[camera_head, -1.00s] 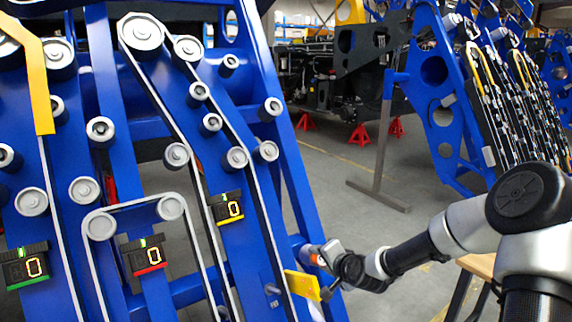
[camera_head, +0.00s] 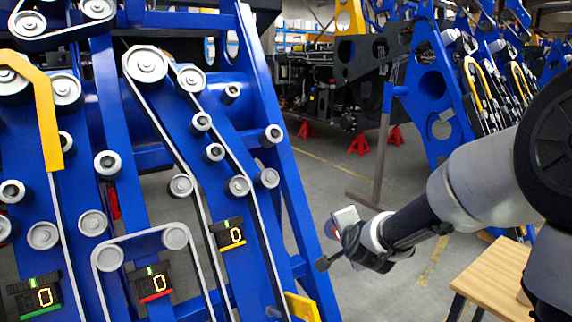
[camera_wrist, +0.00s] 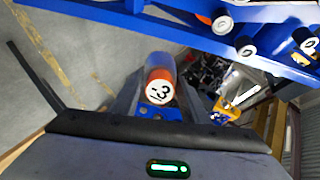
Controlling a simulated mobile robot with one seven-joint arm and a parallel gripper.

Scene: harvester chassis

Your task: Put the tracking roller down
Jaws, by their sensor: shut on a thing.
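My gripper (camera_head: 340,232) is shut on the tracking roller in the wrist view. The roller (camera_wrist: 159,88) is a short cylinder with an orange band and a white end face with black marking, which I cannot read surely. It sits between the two fingers. In the head view my gripper is in the air right of the blue harvester chassis (camera_head: 278,185), apart from it. The roller is mostly hidden there by my gripper.
A wooden table (camera_head: 492,275) stands at the lower right, partly behind my arm. A yellow plate (camera_head: 302,308) is at the chassis's lower edge. Belts, several rollers and lit counters (camera_head: 232,234) reading 0 are on the chassis. Grey floor lies open behind my gripper.

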